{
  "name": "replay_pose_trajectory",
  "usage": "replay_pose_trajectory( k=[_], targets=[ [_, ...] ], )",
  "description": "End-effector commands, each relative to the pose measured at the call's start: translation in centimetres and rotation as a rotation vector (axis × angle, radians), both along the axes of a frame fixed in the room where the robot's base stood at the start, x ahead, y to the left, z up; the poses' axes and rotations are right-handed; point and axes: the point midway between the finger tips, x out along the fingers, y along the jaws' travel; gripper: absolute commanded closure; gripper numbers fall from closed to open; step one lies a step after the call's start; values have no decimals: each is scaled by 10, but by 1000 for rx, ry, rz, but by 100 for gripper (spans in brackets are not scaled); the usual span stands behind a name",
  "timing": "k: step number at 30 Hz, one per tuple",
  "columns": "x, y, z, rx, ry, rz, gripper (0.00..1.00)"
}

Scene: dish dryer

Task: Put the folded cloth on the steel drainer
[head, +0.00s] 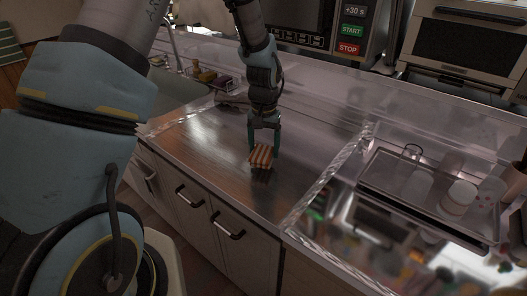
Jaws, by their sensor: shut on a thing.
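The folded cloth (261,157), striped orange-red and pale, is between the fingers of my gripper (263,146) in the head view. The gripper is shut on it, over the wooden-brown counter near its front edge. I cannot tell whether the cloth touches the counter or is slightly above it. The steel drainer (381,196) is a shallow tray to the right, on a shiny reflective surface, with a few pale cups in it. My gripper is well to the left of the drainer.
A low clear ridge (322,186) runs between the brown counter and the reflective surface. A sink (178,88) and a small caddy (213,78) are at the back left. A microwave (308,22) and an oven (464,50) stand behind. The counter around the cloth is clear.

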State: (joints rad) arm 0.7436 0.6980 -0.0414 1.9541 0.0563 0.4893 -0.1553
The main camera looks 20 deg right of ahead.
Motion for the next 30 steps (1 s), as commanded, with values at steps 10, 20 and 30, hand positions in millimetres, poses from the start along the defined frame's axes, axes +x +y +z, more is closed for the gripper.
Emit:
replay_pose_trajectory(
  k=[10, 20, 30],
  targets=[
    [0, 0, -25, 0, 0, 0, 76],
    [0, 0, -28, 1, 1, 0, 15],
    [0, 0, -27, 1, 1, 0, 0]
  ],
)
